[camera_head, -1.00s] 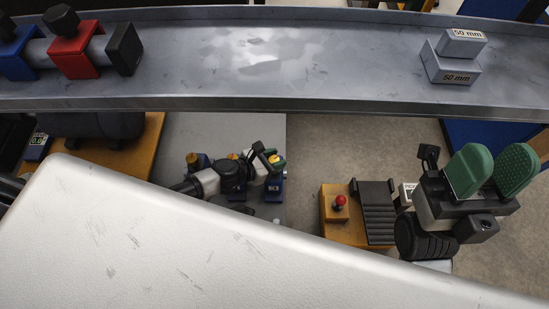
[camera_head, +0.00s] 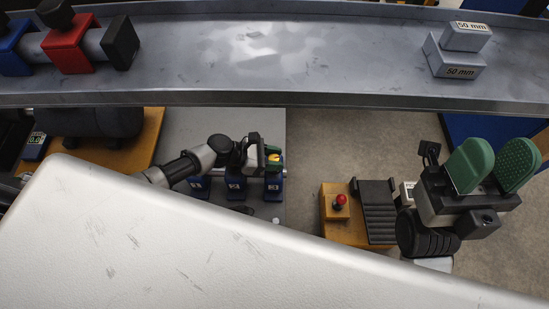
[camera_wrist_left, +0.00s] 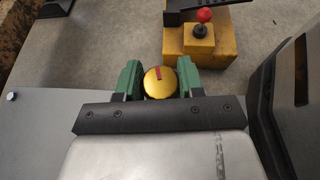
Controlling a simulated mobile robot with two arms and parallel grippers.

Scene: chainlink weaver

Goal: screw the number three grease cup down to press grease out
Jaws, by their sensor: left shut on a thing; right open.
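Blue bearing blocks stand in a row on a grey plate in the head view; the rightmost is the number three block (camera_head: 274,188). The number three grease cup (camera_wrist_left: 159,83), with a round yellow cap and a red mark, sits between the green pads of my left gripper (camera_wrist_left: 159,78) in the left wrist view. My left gripper (camera_head: 273,157) is shut on this cup, above the number three block. The other cups are hidden behind my left arm. My right gripper (camera_head: 492,168) is open and empty at the right, its green pads wide apart.
An orange box with a red-knobbed lever (camera_head: 340,201) stands right of the plate, beside a black ribbed pedal (camera_head: 376,210). A long grey metal tray (camera_head: 300,60) crosses the top, holding 50 mm blocks (camera_head: 456,70) and a red clamp (camera_head: 70,45).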

